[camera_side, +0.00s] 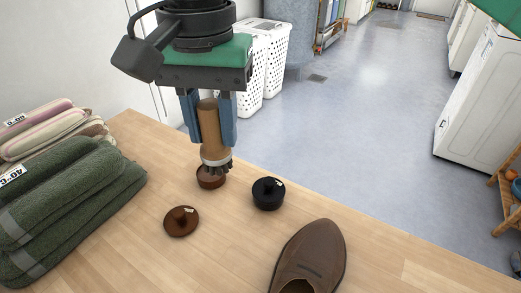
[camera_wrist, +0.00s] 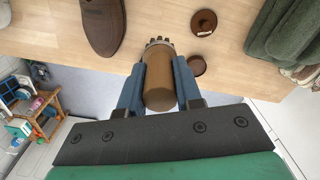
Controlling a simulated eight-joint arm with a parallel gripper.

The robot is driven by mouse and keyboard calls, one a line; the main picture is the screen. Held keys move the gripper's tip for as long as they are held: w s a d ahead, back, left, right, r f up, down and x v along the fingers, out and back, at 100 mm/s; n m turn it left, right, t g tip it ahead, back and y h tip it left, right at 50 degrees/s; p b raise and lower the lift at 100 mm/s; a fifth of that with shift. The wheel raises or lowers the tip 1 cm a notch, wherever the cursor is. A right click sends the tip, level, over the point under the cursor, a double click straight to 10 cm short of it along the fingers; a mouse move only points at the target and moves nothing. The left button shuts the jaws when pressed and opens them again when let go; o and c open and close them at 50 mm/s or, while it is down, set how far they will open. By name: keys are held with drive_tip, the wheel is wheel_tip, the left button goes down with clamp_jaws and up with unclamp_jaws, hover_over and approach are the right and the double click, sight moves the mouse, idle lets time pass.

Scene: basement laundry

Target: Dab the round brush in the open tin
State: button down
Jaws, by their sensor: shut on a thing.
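My gripper (camera_side: 208,140) is shut on the wooden handle of the round brush (camera_side: 210,125), which hangs upright with its dark bristles down. The open tin (camera_side: 209,182), small and brown, is just below the bristles in the side view, and they hide part of its top. In the wrist view the brush handle (camera_wrist: 158,85) lies between my fingers (camera_wrist: 158,88), and the tin (camera_wrist: 196,65) shows to the right of it, partly hidden by a finger. Whether the bristles touch the tin, I cannot tell.
A brown knobbed lid (camera_side: 181,222) lies in front of the tin, and a black knobbed round piece (camera_side: 268,194) to its right. A brown shoe (camera_side: 310,255) stands at front right. Folded green towels (camera_side: 65,205) fill the left. Bare wooden table (camera_side: 225,250) lies between.

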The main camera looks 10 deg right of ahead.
drive_tip(key=shift+w+d+f+m+t+y, duration=0.1)
drive_tip(key=shift+w+f+m+t+y, duration=0.7)
drive_tip(key=shift+w+f+m, duration=1.2)
drive_tip(key=shift+w+f+m+t+y, duration=0.9)
drive_tip(key=shift+w+f, duration=1.7)
drive_tip(key=shift+f, duration=0.85)
drive_tip(key=shift+w+d+f+m+t+y, duration=0.1)
drive_tip(key=shift+w+f+m+t+y, duration=0.6)
drive_tip(key=shift+w+f+m, duration=1.35)
drive_tip(key=shift+w+f+n, duration=0.15)
drive_tip(key=shift+f+n, duration=0.15)
drive_tip(key=shift+f, duration=0.4)
drive_tip(key=shift+w+f+n, duration=0.1)
drive_tip(key=shift+f+n, duration=0.15)
drive_tip(key=shift+f, duration=0.45)
drive_tip(key=shift+r, duration=0.1)
wheel_tip(320, 180, up, 7)
